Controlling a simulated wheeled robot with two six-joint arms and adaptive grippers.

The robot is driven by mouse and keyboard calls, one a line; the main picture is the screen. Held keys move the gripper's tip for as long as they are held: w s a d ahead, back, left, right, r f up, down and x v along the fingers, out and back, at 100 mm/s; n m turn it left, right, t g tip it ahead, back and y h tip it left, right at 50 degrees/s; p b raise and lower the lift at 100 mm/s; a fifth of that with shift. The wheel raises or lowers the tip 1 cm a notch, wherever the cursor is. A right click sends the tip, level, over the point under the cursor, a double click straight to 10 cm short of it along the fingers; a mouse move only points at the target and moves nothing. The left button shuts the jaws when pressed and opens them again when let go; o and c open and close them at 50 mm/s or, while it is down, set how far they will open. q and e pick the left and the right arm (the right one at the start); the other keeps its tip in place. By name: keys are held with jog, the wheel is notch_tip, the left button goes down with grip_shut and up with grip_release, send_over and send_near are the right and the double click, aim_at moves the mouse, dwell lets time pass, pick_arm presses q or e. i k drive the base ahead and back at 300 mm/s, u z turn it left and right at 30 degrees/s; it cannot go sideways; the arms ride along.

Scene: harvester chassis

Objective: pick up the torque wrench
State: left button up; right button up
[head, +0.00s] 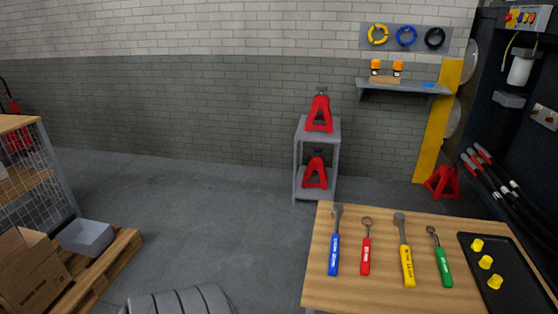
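Wrench-like tools lie in a row on the wooden table at the lower right of the head view. From left to right they are a blue-handled tool (334,243), a red-handled tool (366,247), a yellow-handled tool (405,255) and a green-handled tool (440,258). Their metal heads point away from me. The handles bear white or dark labels too small to read surely, so I cannot tell which one is the torque wrench. Neither of my grippers is in view.
The wooden table (345,291) carries a black tray (518,268) with yellow caps at its right. Behind stand a grey shelf stand (297,160) with red jack stands. A pallet (118,256) with a grey bin and cardboard box is at left. Open floor lies between.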

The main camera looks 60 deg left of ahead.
aim_at(337, 210)
jog(key=u, duration=3.55)
jog(key=i, duration=2.45)
jog(key=z, duration=3.15)
jog(key=i, duration=0.3)
jog(key=u, duration=0.1)
